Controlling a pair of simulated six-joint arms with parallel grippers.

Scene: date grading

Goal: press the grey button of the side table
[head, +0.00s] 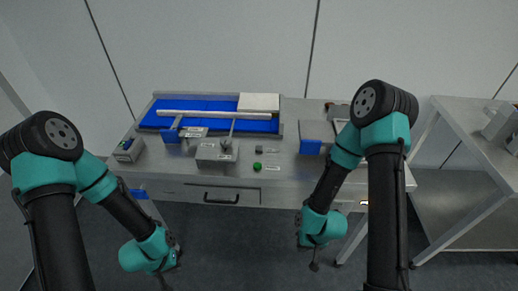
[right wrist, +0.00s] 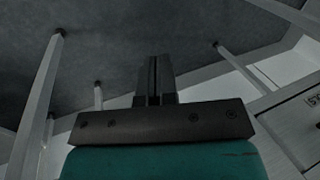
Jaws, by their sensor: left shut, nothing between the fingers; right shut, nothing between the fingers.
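The side table (head: 465,205) is a grey metal table at the right of the head view. A grey box-like unit (head: 497,122) stands on it at the right edge of the picture, with a smaller grey piece (head: 513,146) in front. I cannot make out which part is the grey button. My right gripper (head: 314,266) hangs shut and empty in front of the main table, well left of the side table. It also shows shut in the right wrist view (right wrist: 154,80). My left gripper (head: 167,284) is low at the front left, shut and empty.
The main table (head: 285,180) holds a blue-bedded conveyor (head: 200,105), a grey box (head: 217,153), a green button (head: 257,167) and a small dark block (head: 259,150). A drawer (head: 222,194) is closed below. A floor gap separates the two tables.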

